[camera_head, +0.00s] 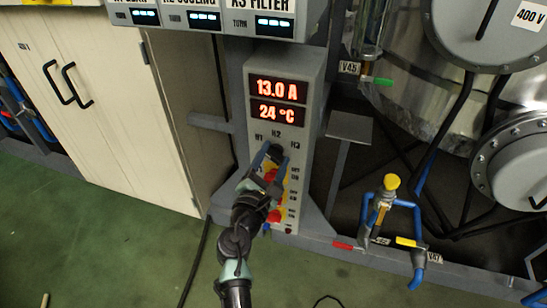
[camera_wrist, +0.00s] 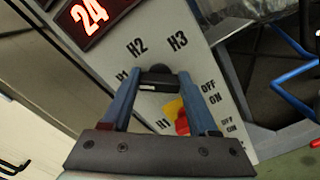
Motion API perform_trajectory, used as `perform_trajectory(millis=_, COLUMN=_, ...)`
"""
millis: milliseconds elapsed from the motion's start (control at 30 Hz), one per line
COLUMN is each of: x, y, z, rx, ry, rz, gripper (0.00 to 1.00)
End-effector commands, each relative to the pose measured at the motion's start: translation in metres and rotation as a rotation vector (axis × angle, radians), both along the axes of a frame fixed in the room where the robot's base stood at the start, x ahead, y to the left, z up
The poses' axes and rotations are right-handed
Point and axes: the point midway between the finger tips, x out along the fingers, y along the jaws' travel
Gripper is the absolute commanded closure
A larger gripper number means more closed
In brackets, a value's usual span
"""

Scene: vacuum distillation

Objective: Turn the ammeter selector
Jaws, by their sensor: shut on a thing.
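The ammeter selector is a black knob (camera_wrist: 158,78) on the front of the grey control panel (camera_head: 300,95), ringed by the labels H1, H2 and H3. It also shows in the head view (camera_head: 275,151), partly covered by my gripper. My gripper (camera_wrist: 157,86) is shut on the knob, with one blue finger on its left and one on its right. Which label the knob points to I cannot tell. Red displays above it read 13.0 A (camera_head: 277,90) and 24 °C (camera_head: 277,113).
Below the knob are red switches on yellow plates (camera_wrist: 175,112), with ON/OFF labels, close to my right finger. Cream cabinets (camera_head: 120,90) stand at left. Blue pipes with a yellow-knobbed valve (camera_head: 391,182) and large metal tanks (camera_head: 500,110) are at right. The green floor at lower left is mostly clear.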

Motion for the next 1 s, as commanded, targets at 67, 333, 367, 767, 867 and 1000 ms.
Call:
perform_trajectory(millis=67, x=-0.0002, y=0.0, z=-0.0004, rx=0.001, ry=0.0, rz=0.0, gripper=0.96)
perform_trajectory(millis=333, x=-0.0003, y=-0.0006, z=-0.0017, rx=0.058, ry=-0.02, rz=-0.001, gripper=0.96)
perform_trajectory(millis=367, x=-0.0003, y=-0.0007, z=-0.002, rx=0.071, ry=-0.024, rz=-0.001, gripper=0.96)
perform_trajectory(millis=767, x=-0.0007, y=-0.0014, z=-0.0053, rx=0.374, ry=-0.122, rz=-0.001, gripper=0.96)
perform_trajectory(millis=867, x=-0.0007, y=-0.0016, z=-0.0056, rx=0.46, ry=-0.15, rz=-0.001, gripper=0.96)
perform_trajectory(millis=1000, x=-0.0007, y=-0.0016, z=-0.0059, rx=0.569, ry=-0.186, rz=-0.001, gripper=0.96)
